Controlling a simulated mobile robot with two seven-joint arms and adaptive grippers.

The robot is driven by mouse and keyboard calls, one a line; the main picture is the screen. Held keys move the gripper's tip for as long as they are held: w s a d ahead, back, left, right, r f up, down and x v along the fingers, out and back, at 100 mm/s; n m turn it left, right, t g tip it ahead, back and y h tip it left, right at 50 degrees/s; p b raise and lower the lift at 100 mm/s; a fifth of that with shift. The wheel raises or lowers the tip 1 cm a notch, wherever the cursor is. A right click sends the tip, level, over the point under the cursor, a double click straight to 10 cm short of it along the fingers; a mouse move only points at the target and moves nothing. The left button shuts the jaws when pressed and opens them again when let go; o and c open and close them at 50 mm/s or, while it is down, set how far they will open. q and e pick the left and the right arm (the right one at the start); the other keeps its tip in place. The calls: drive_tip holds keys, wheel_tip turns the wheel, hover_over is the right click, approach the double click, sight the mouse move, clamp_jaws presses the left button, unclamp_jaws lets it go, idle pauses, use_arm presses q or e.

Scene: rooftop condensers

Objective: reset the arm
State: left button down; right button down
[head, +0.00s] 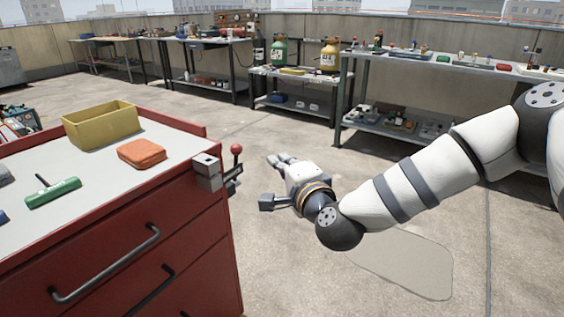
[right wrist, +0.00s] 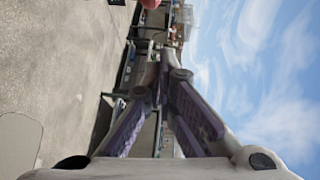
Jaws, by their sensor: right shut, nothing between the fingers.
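My right arm (head: 410,186) comes in from the right of the head view and reaches across to the red tool cabinet. Its gripper (head: 279,160) is in free air just right of the cabinet's corner, pointing away from me. In the right wrist view the two fingers (right wrist: 166,72) lean together at their tips, shut with nothing held. My left arm and gripper are not in view.
The red cabinet (head: 160,240) carries a yellow bin (head: 102,130), an orange cloth (head: 141,153) and a green tool (head: 54,193). Benches line the back; the concrete floor between is open.

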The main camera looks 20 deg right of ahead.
drive_tip(key=shift+s, duration=0.1)
idle(0.3)
